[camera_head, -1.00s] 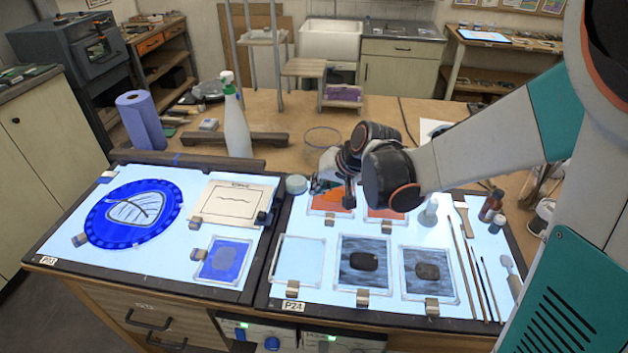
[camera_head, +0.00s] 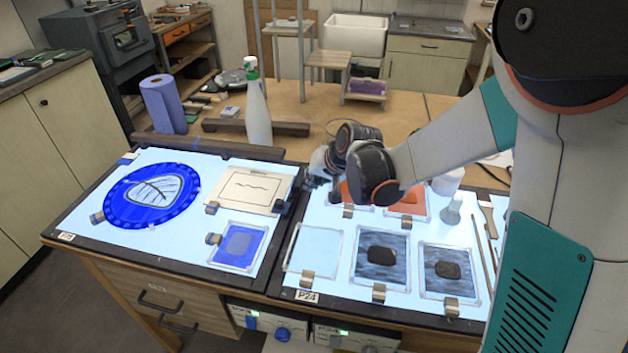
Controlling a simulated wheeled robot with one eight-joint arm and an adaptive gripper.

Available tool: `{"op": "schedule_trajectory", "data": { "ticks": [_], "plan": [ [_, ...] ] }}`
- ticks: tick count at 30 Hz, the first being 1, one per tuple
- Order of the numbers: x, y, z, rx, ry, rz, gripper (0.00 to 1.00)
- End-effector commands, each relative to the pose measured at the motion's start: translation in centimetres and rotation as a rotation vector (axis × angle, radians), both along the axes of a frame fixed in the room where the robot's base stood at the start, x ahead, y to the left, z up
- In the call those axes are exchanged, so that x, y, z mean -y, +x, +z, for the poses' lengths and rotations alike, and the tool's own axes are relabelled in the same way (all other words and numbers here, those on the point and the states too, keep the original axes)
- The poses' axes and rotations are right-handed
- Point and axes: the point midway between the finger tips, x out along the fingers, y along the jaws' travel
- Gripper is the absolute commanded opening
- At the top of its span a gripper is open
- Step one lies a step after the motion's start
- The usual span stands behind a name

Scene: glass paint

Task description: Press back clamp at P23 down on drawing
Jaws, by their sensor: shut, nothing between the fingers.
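The light panel labelled P23 (camera_head: 66,236) is on the left of the bench. The drawing (camera_head: 254,190), a cream sheet with a wavy line, lies at its right side. Another clamp (camera_head: 128,158) is at the panel's back left corner. I cannot tell which is the back clamp or whether the dark one is pressed down. My gripper (camera_head: 314,183) is shut and empty, right of the drawing and apart from it; its tips are small and dark.
A blue round glass piece (camera_head: 153,195) and a small blue pane (camera_head: 239,246) lie on the left panel. A dark wooden bar (camera_head: 282,127) and a spray bottle (camera_head: 256,115) stand behind. The right panel, P24 (camera_head: 307,297), holds several framed panes under my arm.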

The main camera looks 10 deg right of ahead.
Motion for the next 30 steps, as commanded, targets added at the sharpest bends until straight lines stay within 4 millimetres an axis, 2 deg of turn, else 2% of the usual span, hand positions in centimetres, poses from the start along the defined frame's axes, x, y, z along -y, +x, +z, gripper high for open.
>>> {"op": "schedule_trajectory", "data": {
  "ticks": [30],
  "plan": [
    [-0.82,0.28,0.76,-0.053,-0.146,0.001,0.0]
  ]
}}
